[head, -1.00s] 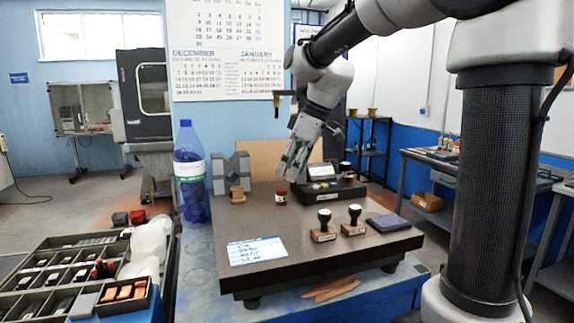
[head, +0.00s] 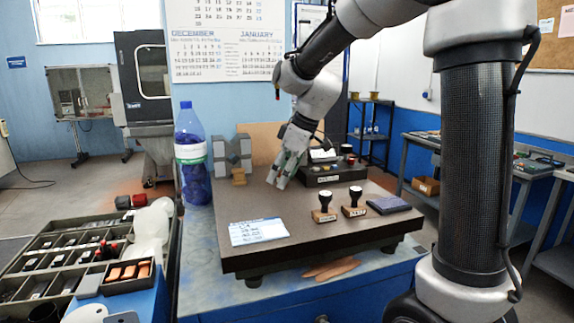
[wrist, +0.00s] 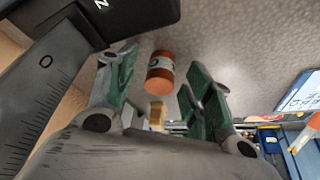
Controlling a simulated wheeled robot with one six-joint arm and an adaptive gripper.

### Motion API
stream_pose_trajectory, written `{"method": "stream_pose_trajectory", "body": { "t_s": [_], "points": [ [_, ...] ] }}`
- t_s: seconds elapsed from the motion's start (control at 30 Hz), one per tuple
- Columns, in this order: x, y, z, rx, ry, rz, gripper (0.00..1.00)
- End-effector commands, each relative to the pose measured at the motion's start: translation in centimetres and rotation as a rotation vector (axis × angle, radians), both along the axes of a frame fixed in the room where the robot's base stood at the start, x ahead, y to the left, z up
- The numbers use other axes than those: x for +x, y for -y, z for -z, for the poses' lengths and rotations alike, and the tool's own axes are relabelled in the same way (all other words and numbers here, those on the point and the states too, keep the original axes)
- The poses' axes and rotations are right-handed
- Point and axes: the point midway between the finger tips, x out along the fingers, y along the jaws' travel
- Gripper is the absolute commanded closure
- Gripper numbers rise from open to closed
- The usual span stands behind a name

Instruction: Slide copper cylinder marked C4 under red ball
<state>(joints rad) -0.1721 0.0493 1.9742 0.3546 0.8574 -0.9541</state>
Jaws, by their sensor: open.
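The copper cylinder (wrist: 160,72), with a pale label around it, shows in the wrist view between my two fingers, with a visible gap on each side. The label's mark is too small to read. In the head view my gripper (head: 286,170) is low over the dark bench plate, pointing down, and I cannot make out the cylinder there. My gripper also shows in the wrist view (wrist: 163,68), its green-padded fingers apart and empty. I cannot clearly pick out a red ball in either view.
On the dark plate (head: 240,262), a black box with buttons (head: 335,175) stands behind my gripper. Two stamps (head: 324,208) (head: 354,203), a dark pad (head: 388,205) and a written card (head: 258,232) lie nearer. A grey block (head: 232,155) and a blue bottle (head: 193,160) stand at left.

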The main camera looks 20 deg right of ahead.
Motion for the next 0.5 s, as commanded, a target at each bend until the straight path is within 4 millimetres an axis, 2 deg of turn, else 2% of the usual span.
{"method": "stream_pose_trajectory", "body": {
  "t_s": [0.27, 0.37, 0.5],
  "points": [
    [0.05, -0.04, 0.16, 0.000, 0.000, 0.000, 0.49],
    [0.05, -0.04, 0.15, 0.000, 0.000, 0.000, 0.63],
    [0.05, -0.03, 0.14, -0.001, 0.001, 0.000, 0.89]
  ]
}}
